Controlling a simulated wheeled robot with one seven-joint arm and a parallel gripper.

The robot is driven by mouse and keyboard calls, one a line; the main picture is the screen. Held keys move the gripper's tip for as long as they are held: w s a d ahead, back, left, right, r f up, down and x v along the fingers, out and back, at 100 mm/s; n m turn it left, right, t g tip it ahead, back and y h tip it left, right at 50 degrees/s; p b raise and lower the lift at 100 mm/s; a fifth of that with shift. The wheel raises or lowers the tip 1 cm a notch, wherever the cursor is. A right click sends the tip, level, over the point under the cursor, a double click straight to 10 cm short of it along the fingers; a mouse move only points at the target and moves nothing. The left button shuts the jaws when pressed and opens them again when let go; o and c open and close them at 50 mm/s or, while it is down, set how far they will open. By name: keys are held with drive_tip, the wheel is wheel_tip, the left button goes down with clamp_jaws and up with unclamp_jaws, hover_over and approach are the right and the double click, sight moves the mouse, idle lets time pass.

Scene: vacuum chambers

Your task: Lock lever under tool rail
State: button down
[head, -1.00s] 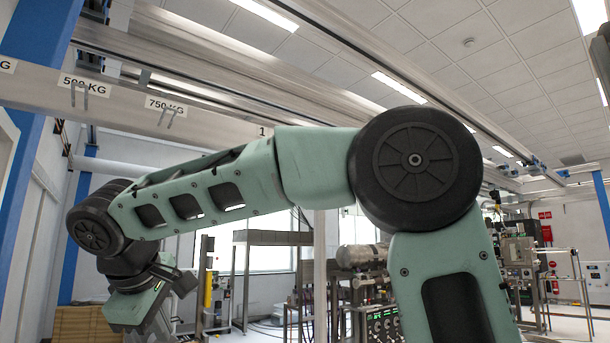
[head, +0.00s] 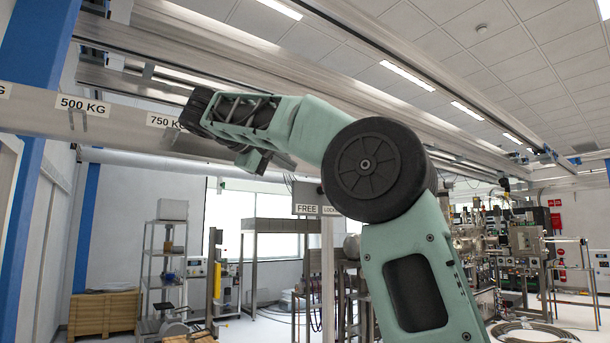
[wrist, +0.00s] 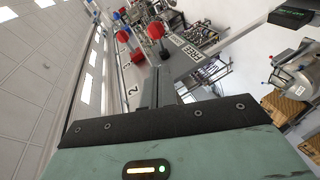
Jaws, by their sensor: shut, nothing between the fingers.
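The tool rail (head: 120,112) is a long pale beam with weight labels, crossing the head view from the left behind my arm. A grey box (head: 306,192) with FREE and LOCK labels hangs below it, partly behind my arm. In the wrist view, a grey plate (wrist: 192,57) with white labels carries a red knob (wrist: 155,31) on a dark stem, apparently the lever. I cannot tell which label it points to. My gripper (wrist: 163,76) is shut and empty, pointing towards the plate with the knob beyond its tips.
Hooks (head: 76,118) hang on the rail at the left. Other red and blue parts (wrist: 123,36) lie near the knob in the wrist view. A shelf (head: 168,250), a wooden crate (head: 103,312) and vacuum equipment (head: 490,240) stand farther back.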

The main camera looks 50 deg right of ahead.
drive_tip(key=p+x, duration=0.2)
drive_tip(key=x, duration=0.7)
drive_tip(key=shift+d, duration=0.3)
drive_tip(key=shift+s+f, duration=0.1)
drive_tip(key=shift+f, duration=0.05)
